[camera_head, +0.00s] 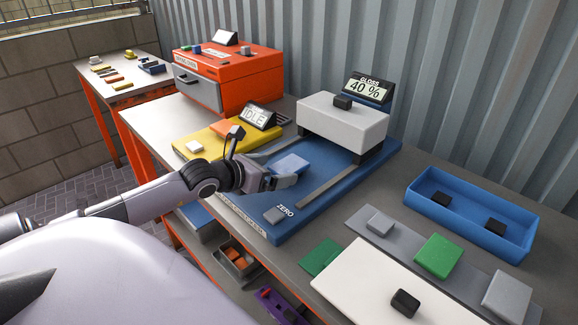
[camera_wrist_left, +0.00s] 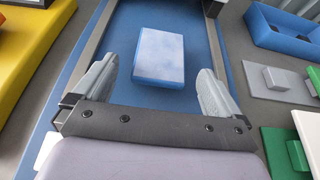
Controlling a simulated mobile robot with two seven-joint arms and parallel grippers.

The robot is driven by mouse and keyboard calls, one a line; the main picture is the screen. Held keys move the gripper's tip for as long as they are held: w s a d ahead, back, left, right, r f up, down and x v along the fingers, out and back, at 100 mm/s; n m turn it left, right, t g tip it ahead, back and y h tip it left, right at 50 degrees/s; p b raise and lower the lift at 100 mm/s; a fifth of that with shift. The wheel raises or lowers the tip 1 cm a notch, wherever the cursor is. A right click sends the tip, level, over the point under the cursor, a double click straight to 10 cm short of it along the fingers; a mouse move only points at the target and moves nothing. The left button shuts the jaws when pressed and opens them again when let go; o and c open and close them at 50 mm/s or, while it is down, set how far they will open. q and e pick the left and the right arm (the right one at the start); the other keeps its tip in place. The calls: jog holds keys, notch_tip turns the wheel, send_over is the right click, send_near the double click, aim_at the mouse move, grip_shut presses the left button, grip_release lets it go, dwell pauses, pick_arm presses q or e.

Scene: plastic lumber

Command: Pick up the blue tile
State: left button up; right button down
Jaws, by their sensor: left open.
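The blue tile (camera_wrist_left: 159,56) is a light blue, whitish-mottled flat block lying on the blue base plate of the gloss gauge (camera_wrist_left: 200,60). In the head view the tile (camera_head: 290,163) lies between the two grey rails, in front of the white bridge. My left gripper (camera_head: 283,182) is just in front of the tile and partly hides it. In the left wrist view my left gripper (camera_wrist_left: 158,90) is open and empty, with the tile ahead, between and beyond the fingertips. My right gripper is not in view.
The white bridge (camera_head: 343,122) with a black knob stands behind the tile, near a "GLOSS 40 %" display (camera_head: 367,88). A yellow station (camera_head: 205,142) stands left. A blue tray (camera_head: 470,205) and a green block (camera_head: 437,256) are right.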

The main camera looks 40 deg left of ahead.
pick_arm(q)
jog(key=shift+w+f, duration=0.25)
jog(key=shift+w, duration=0.35)
jog(key=shift+c, duration=0.3)
jog(key=c, duration=1)
jog(key=shift+c, duration=0.6)
jog(key=shift+r, duration=0.1)
